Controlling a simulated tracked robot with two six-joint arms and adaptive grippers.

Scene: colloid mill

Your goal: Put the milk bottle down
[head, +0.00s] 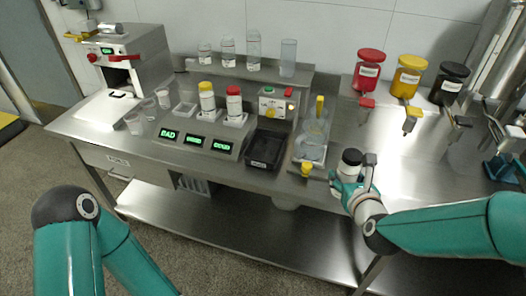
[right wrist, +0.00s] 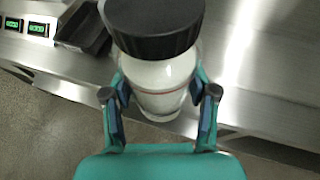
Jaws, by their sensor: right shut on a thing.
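The milk bottle (head: 350,165) has a black cap and a clear body with white contents. My right gripper (head: 350,184) is shut on it near the front edge of the steel table. In the right wrist view the bottle (right wrist: 162,85) stands between the two fingers of the gripper (right wrist: 160,98), its wide black cap towards the camera. Whether its base touches the table is hard to tell. My left arm shows at the lower left of the head view, but its gripper is out of the picture.
A black tray (head: 266,149) and a glass vessel with yellow fittings (head: 314,130) stand left of the bottle. Red, yellow and black hoppers (head: 408,77) stand at the back right. The steel tabletop (head: 400,160) right of the bottle is mostly clear.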

